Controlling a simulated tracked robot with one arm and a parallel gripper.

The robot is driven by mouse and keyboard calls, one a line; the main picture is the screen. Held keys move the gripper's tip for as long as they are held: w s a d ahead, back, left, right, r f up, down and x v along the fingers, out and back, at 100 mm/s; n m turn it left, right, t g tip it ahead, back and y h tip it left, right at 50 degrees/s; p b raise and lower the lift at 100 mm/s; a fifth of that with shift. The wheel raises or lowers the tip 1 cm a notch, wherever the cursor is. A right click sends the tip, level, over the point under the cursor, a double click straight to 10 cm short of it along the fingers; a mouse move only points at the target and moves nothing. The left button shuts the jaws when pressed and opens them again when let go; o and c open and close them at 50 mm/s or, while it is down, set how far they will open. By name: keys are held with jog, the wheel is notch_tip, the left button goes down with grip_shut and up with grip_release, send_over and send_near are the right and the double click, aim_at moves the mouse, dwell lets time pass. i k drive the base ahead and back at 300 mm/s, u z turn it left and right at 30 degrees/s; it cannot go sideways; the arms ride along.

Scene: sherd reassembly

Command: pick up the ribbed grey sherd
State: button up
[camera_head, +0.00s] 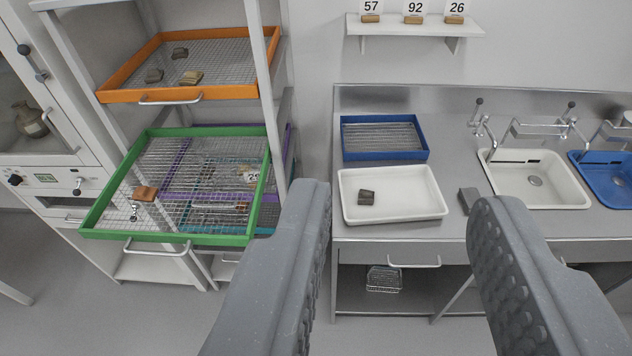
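My gripper (402,205) is open and empty, its two grey fingers wide apart in front of the counter. A dark grey-brown sherd (367,197) lies in the left part of a white tray (420,207), seen between the fingers. A grey block-like piece (468,199) lies on the counter right of the tray, close to the right fingertip in the picture.
A green-framed mesh tray (160,236) juts from the rack at left, holding an orange-brown sherd (145,193). A blue tray (384,156) stands behind the white one. White (536,180) and blue sinks with taps are at right. A number shelf (415,25) hangs above.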

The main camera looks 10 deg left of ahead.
aim_at(365, 196)
jog(key=u, duration=0.45)
jog(key=i, duration=1.9)
jog(key=z, duration=0.6)
